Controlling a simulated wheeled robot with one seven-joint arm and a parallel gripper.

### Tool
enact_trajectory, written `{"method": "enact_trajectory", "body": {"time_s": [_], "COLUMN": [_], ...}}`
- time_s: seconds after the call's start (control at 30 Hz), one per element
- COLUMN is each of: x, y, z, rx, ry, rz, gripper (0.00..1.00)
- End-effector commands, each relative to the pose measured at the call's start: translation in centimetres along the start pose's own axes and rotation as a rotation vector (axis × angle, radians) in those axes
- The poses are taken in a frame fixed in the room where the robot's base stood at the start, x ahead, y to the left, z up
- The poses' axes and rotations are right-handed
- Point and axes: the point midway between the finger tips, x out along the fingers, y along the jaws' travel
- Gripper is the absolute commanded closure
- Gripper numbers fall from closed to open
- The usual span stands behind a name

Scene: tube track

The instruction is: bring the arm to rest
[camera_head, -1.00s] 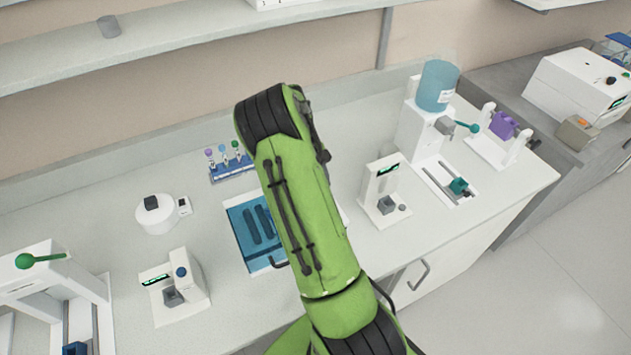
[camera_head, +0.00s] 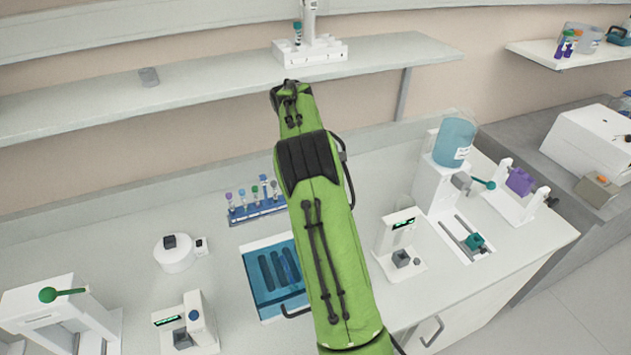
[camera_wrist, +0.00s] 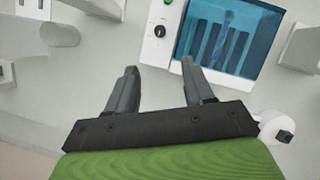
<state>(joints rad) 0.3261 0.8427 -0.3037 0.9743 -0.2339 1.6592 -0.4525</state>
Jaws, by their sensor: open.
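My gripper (camera_wrist: 160,66) shows in the wrist view with its two dark fingers apart and nothing between them. It is above the bench, with a white box with a blue see-through top (camera_wrist: 245,42) beyond the fingers at upper right. My green arm (camera_head: 320,220) stretches up the middle of the head view, from the bottom edge towards the shelf. The gripper itself cannot be made out in the head view. The same blue-topped box (camera_head: 262,290) lies beside my arm there, dark slots inside, its right part hidden.
A rack of several tubes (camera_head: 257,212) stands behind the box. A round white device (camera_head: 174,256) is at left. A small white device (camera_head: 400,240) and a dispenser with a blue bottle (camera_head: 455,143) are at right. A wall shelf (camera_head: 200,80) bears a white rack (camera_head: 318,53).

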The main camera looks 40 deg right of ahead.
Motion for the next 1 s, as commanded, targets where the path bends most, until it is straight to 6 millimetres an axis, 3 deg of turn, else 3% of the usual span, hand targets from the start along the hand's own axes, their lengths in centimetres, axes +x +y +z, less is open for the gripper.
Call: {"method": "enact_trajectory", "body": {"time_s": [0.3,0.43,0.6,0.73,0.87,1.0], "x": [0.0,-2.0,-6.6,-8.1,-7.4,-4.5], "y": [0.0,-1.7,-8.1,-13.4,-18.3,-22.4], "z": [0.0,0.9,5.0,9.2,13.7,18.2], "rx": [0.000,0.016,0.062,0.085,0.097,0.107], "ry": [0.001,0.067,0.276,0.434,0.580,0.730], "rz": [0.000,0.001,-0.006,-0.012,-0.013,-0.007], "gripper": [0.48,0.48,0.48,0.48,0.48,0.48]}}
